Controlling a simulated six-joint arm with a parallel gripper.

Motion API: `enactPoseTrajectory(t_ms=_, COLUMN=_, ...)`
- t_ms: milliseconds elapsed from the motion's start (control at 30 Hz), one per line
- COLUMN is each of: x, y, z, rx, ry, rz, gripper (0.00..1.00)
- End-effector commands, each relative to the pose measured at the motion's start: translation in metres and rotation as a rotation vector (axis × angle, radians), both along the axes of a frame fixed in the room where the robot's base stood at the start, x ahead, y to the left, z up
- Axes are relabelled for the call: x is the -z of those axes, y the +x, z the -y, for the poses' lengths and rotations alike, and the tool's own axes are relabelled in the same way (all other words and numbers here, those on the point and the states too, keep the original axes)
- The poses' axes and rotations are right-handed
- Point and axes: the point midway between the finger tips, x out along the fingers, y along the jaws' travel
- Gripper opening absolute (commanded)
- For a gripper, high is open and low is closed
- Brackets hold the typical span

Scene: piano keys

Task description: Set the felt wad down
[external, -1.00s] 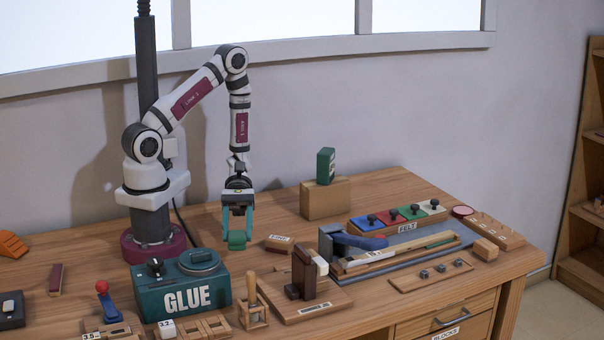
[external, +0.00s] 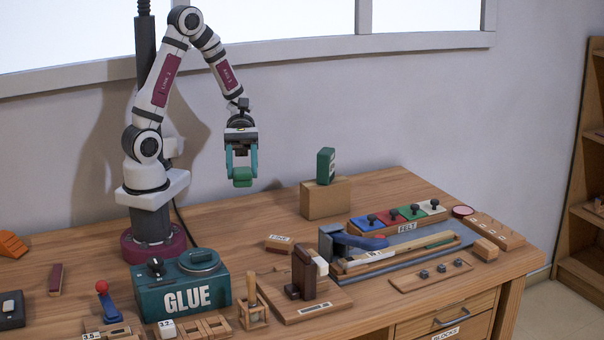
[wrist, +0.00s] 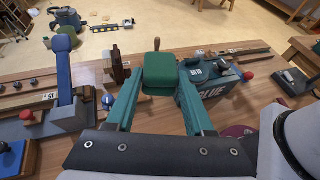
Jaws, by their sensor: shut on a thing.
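The felt wad is a green block (external: 242,178) held up in the air above the bench. My gripper (external: 241,175) is shut on it, with one teal finger on each side. In the wrist view the green felt wad (wrist: 160,74) sits between the fingertips, and its underside is hidden. The wad touches nothing but the fingers, well above the wooden bench top (external: 245,215).
A teal glue box (external: 182,285) stands at the front left. A wooden block with a green box (external: 326,167) stands to the right. A felt tray (external: 402,215) with coloured knobbed squares and a blue-handled fixture (external: 352,241) lie further right. Bare bench lies below my gripper.

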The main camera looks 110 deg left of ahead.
Motion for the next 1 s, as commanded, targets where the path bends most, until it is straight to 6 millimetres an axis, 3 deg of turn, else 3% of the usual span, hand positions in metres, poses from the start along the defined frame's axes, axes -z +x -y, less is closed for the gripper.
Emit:
enactPoseTrajectory(t_ms=167, x=0.008, y=0.024, z=-0.032, rx=-0.106, ry=0.0, rz=0.0, gripper=0.0)
enactPoseTrajectory(t_ms=367, x=0.018, y=0.063, z=-0.091, rx=-0.296, ry=0.001, rz=0.001, gripper=0.0)
enactPoseTrajectory(t_ms=467, x=0.022, y=0.086, z=-0.134, rx=-0.431, ry=0.001, rz=0.001, gripper=0.0)
enactPoseTrajectory(t_ms=567, x=0.025, y=0.112, z=-0.191, rx=-0.606, ry=0.001, rz=0.003, gripper=0.0)
enactPoseTrajectory(t_ms=700, x=0.022, y=0.141, z=-0.286, rx=-0.895, ry=0.0, rz=0.003, gripper=0.0)
enactPoseTrajectory(t_ms=900, x=0.012, y=0.154, z=-0.385, rx=-1.199, ry=-0.001, rz=0.003, gripper=0.0)
enactPoseTrajectory(t_ms=1000, x=0.008, y=0.154, z=-0.418, rx=-1.304, ry=0.0, rz=0.002, gripper=0.0)
